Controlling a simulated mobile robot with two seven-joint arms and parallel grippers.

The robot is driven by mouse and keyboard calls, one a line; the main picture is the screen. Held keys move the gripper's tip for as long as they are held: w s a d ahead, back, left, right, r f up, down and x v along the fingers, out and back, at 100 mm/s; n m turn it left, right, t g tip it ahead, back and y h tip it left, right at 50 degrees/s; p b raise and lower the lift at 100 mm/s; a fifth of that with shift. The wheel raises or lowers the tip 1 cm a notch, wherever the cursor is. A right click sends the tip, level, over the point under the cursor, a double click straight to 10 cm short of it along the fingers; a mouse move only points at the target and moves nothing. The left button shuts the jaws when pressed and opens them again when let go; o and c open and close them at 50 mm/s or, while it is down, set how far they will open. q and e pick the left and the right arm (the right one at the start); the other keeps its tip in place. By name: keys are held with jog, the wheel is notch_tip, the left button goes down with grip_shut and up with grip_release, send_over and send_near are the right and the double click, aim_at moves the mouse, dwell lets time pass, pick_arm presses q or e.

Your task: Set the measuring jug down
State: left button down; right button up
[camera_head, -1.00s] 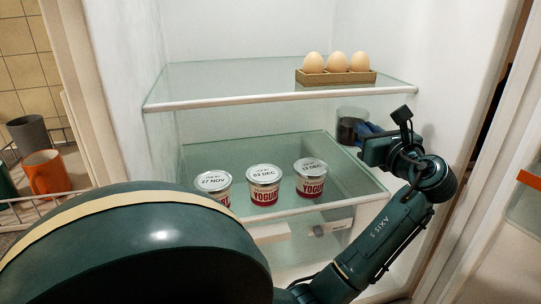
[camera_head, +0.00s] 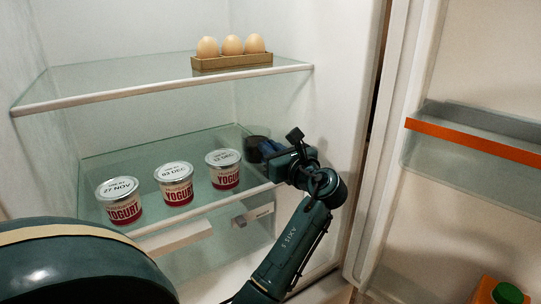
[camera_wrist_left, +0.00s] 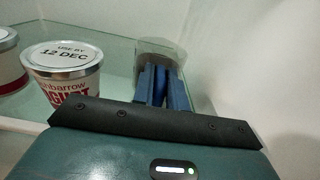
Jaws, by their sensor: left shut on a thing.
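The measuring jug (camera_head: 257,136) is a clear, dark-looking vessel at the right end of the lower glass fridge shelf (camera_head: 140,150). My left gripper (camera_head: 268,149) reaches in from the front right, and its blue fingers are shut on the jug. In the left wrist view the jug (camera_wrist_left: 152,53) stands upright beyond the blue fingers (camera_wrist_left: 163,85), which hide its lower part. I cannot tell whether its base touches the shelf. My right gripper is not in view.
Several yogurt tubs, including the nearest one (camera_head: 224,172), stand left of the jug on the lower shelf. The upper glass shelf (camera_head: 120,88) holds three eggs in a tray (camera_head: 232,62). The fridge side wall (camera_head: 340,110) is close on the right.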

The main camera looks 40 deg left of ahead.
pick_arm(q)
jog(key=shift+f, duration=0.45)
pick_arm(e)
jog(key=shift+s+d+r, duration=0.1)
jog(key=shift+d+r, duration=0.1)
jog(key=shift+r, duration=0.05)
pick_arm(q)
jog(key=c, duration=1.4)
grip_release()
jog(key=shift+f, duration=0.15)
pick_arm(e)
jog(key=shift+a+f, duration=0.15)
pick_arm(q)
jog(key=shift+s+d, duration=0.1)
jog(key=shift+d, duration=0.25)
jog(key=v, duration=1.1)
jog(key=shift+d+p, duration=0.15)
jog(key=shift+p, duration=0.25)
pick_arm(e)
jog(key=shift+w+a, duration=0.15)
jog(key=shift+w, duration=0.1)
